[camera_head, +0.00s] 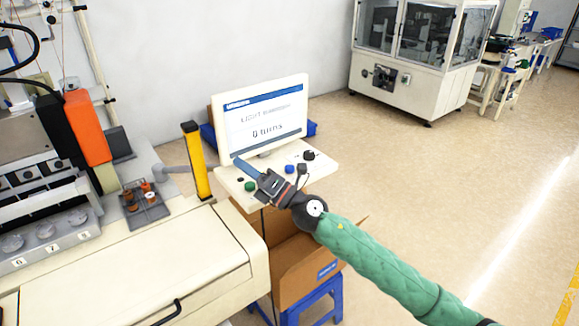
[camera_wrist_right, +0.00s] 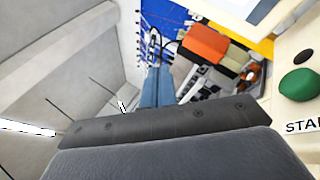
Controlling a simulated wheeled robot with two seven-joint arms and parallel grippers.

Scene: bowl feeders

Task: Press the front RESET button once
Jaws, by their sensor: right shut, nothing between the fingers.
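The cream control panel (camera_head: 232,182) under the monitor carries a green button (camera_head: 250,187), a blue button (camera_head: 289,168) and dark knobs (camera_head: 308,155). No RESET label is readable, so I cannot tell which button it is. In the right wrist view the green button (camera_wrist_right: 299,84) is at the right edge beside a cut-off label beginning "STA". My right gripper (camera_head: 246,167) is over the panel's left part, its blue fingers together and empty. They show also in the wrist view (camera_wrist_right: 157,88), to the left of the green button. My left gripper is out of view.
The monitor (camera_head: 264,116) behind the panel reads "0 turns". A yellow post (camera_head: 196,160) stands left of the panel, beside the cream machine (camera_head: 170,262). A cardboard box (camera_head: 297,268) on a blue stool (camera_head: 318,304) is below. The floor on the right is free.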

